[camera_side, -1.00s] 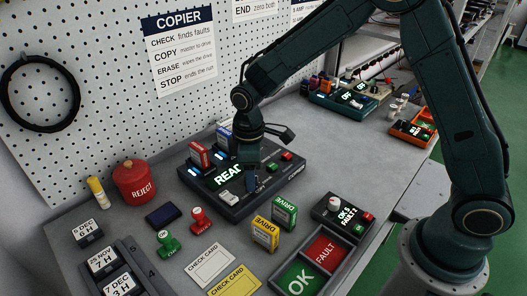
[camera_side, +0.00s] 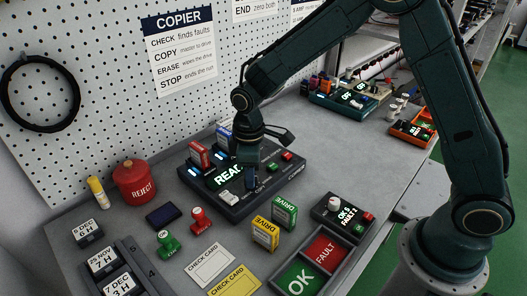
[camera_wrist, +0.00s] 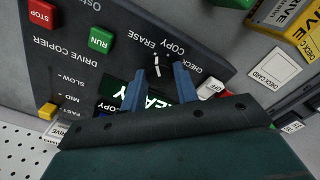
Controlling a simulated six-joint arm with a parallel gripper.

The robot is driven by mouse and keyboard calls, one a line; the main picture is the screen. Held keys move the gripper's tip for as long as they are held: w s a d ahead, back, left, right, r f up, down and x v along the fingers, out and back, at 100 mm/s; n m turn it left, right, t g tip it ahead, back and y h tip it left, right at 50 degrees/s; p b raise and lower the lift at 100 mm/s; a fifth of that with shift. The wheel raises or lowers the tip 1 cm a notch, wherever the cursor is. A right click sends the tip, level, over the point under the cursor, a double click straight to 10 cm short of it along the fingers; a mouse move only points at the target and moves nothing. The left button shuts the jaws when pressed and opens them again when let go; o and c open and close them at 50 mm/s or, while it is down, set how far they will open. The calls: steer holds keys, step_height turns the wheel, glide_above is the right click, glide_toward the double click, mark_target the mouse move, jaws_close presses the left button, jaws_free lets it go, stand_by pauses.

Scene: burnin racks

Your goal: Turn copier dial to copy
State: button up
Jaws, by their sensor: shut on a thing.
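The drive copier (camera_side: 283,184) is a dark box with a lit display, red and blue drives standing at its back, and buttons on top. My gripper (camera_side: 250,186) reaches down onto its top near the front. In the wrist view, the blue fingers of my gripper (camera_wrist: 159,82) are shut on the small dark dial (camera_wrist: 157,72), one finger on each side. A white mark shows on the dial. The words CHECK, COPY (camera_wrist: 172,47) and ERASE are printed around it. The exact word the mark points to is hard to tell.
A green RUN button (camera_wrist: 100,41) and a red STOP button (camera_wrist: 42,13) are on the copier. A white OFF switch (camera_wrist: 211,88) is close beside the right finger. Yellow and green drives (camera_side: 265,232) stand in front of the copier.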

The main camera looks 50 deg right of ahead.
steer(key=m, duration=0.4)
steer(key=shift+m, duration=2)
steer(key=o, duration=1)
steer(key=shift+r, duration=0.15)
step_height(320, 180, up, 14)
steer(key=shift+f, duration=0.25)
